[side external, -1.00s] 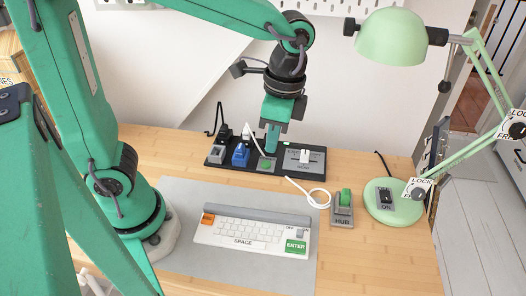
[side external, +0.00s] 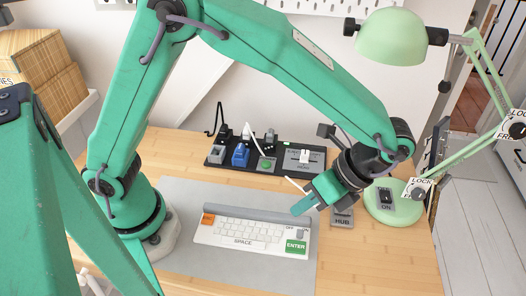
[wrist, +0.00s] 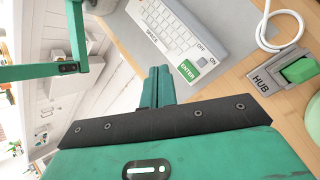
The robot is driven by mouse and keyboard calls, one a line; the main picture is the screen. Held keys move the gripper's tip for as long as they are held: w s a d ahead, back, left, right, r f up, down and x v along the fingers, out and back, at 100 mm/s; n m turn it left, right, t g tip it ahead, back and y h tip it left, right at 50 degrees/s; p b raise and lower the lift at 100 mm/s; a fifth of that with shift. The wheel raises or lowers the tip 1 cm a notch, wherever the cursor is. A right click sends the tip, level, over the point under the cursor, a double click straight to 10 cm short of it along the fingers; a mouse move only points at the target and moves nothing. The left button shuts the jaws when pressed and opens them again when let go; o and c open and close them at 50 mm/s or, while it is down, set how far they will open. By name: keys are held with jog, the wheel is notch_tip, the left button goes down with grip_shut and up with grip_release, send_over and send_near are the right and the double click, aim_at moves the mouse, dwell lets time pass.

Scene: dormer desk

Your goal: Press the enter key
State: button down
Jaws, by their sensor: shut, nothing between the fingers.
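The white keyboard (side external: 235,232) lies on the grey desk mat, with its green ENTER key (side external: 296,246) at the right front corner. The ENTER key also shows in the wrist view (wrist: 188,70), just beyond and to the right of my fingertips. My gripper (side external: 296,210) is shut and empty, tilted down to the left above the back right of the keyboard. It also shows in the wrist view (wrist: 158,72). In the side view the fingertips are behind the ENTER key and appear apart from it.
The grey HUB box (side external: 342,218) with a green switch (wrist: 299,70) stands right of the keyboard, close to my gripper. A black panel (side external: 215,161) with switches and plugs lies behind. A green lamp base (side external: 390,207) stands at the right. Bare desk lies in front right.

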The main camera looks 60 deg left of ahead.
aim_at(299, 247)
jog(key=shift+s+d+f+m, duration=0.15)
jog(key=shift+d+f+m, duration=0.15)
jog(key=shift+d+f, duration=0.1)
jog(key=shift+f, duration=0.1)
jog(key=shift+f, duration=4.25)
jog(key=shift+f, duration=0.85)
jog(key=shift+r, duration=0.85)
jog(key=shift+r, duration=0.1)
dwell(0.4)
jog(key=shift+r, duration=2.4)
